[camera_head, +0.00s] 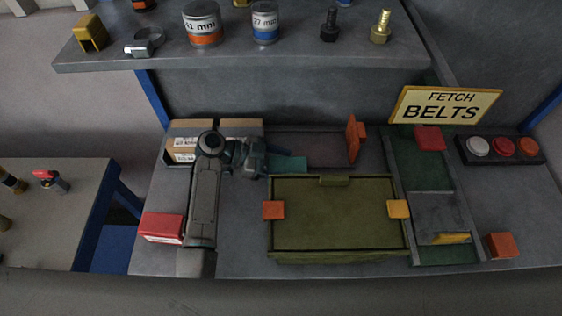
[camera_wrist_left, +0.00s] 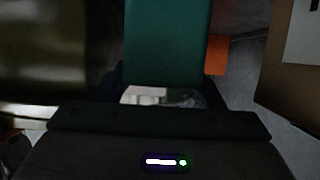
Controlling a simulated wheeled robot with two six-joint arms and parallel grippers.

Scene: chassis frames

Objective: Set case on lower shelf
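My left gripper (camera_head: 262,160) reaches in behind the olive case, its fingers on both sides of a flat teal case (camera_head: 288,163). In the left wrist view the teal case (camera_wrist_left: 167,42) fills the space between the fingers and extends away from the palm. Its underside and contact with the surface are hidden. A large olive case (camera_head: 338,220) with an orange and a yellow latch stands in front on the lower surface (camera_head: 240,250). The upper shelf (camera_head: 330,62) runs across above. My right gripper is not in view.
Cardboard boxes (camera_head: 190,140) stand behind my left arm, and a red box (camera_head: 162,228) lies left of it. An orange upright piece (camera_head: 352,138) stands behind the olive case. A belt lane (camera_head: 425,165), a sign (camera_head: 445,104) and buttons (camera_head: 502,147) are right. Cans (camera_head: 202,24) and bolts occupy the upper shelf.

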